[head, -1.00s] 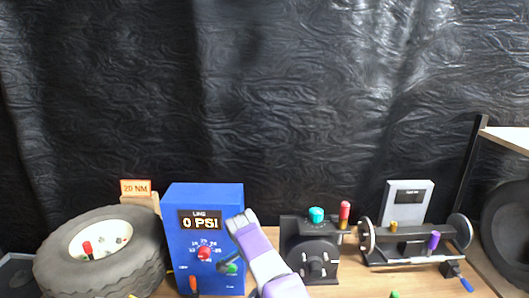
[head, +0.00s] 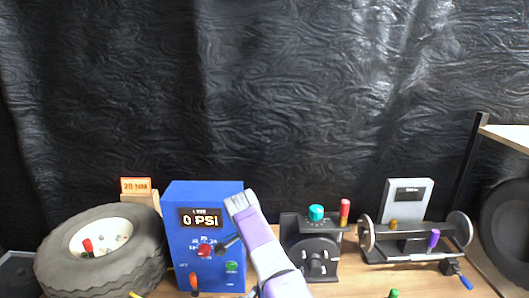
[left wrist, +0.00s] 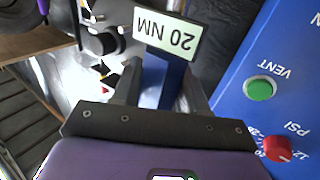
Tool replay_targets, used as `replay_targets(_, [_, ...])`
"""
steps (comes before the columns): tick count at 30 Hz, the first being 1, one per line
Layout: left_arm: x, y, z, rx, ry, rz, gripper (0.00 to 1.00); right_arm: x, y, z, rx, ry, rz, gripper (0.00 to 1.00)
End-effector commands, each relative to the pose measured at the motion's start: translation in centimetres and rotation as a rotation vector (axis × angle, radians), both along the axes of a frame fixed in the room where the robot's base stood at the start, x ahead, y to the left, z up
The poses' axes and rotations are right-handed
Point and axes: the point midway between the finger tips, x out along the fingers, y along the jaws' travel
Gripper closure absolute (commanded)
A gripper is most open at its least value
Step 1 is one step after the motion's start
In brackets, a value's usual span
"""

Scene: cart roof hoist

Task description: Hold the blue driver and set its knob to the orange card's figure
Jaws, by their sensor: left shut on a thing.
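In the left wrist view my left gripper (left wrist: 160,90) is shut on the blue driver (left wrist: 150,97). The driver's pale readout (left wrist: 167,36) shows 20 NM, upside down in that picture. I cannot make out the driver's knob. In the head view a purple and white arm of mine stands in front of the right side of the blue box; the held driver is not clear there. The orange card (head: 135,186) reads 20 NM and stands behind the tire at the left. My right gripper does not show.
The blue box (head: 176,230) shows 0 PSI, with a red knob (head: 205,251) and a green VENT button (head: 231,267) close to my arm. A tire (head: 60,262) lies at its left. A black fixture (head: 312,255) and a roller stand (head: 408,247) are at the right.

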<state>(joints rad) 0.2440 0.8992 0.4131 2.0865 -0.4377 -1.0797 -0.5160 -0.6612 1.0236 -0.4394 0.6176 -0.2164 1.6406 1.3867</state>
Motion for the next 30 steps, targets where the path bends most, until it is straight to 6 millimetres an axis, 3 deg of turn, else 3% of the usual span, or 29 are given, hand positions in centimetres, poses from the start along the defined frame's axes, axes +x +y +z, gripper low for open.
replay_targets(24, [-0.01, 0.00, -0.04, 0.001, 0.001, 0.000, 0.99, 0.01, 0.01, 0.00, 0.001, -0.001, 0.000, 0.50])
replay_targets(25, [-0.01, 0.00, -0.04, 0.001, 0.001, 0.000, 0.53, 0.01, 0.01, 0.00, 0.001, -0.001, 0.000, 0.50])
replay_targets(30, [-0.01, 0.00, -0.03, 0.001, 0.001, 0.000, 0.28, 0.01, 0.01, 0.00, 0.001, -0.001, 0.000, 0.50])
